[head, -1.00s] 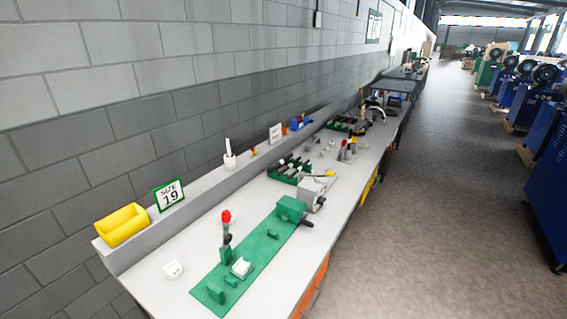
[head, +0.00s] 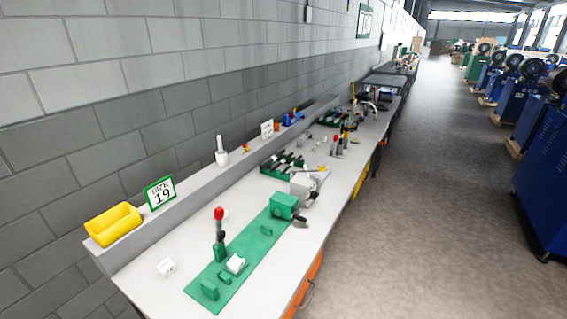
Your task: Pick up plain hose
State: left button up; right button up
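I cannot make out a plain hose for certain in the head view. A small curved dark and light item (head: 373,105) stands far along the bench, too small to tell what it is. A green rack (head: 283,165) on the bench holds several dark, rod-like pieces, also too small to identify. Neither of my grippers is in view.
The long grey bench (head: 150,284) runs along the block wall. On it are a green plate (head: 250,262) with a red-knobbed lever (head: 219,228) and a green-and-grey machine (head: 285,205). A yellow bin (head: 114,226) sits on the ledge. Blue machines (head: 545,170) line the right; the floor (head: 430,220) between is clear.

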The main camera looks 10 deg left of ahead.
aim_at(281, 152)
jog(key=i+l+u, duration=0.2)
jog(key=l, duration=0.15)
jog(key=i+l+u, duration=0.2)
jog(key=l+u, duration=0.15)
jog(key=l, duration=0.3)
jog(key=i+l+u, duration=0.2)
jog(key=l, duration=0.2)
jog(key=k, duration=0.1)
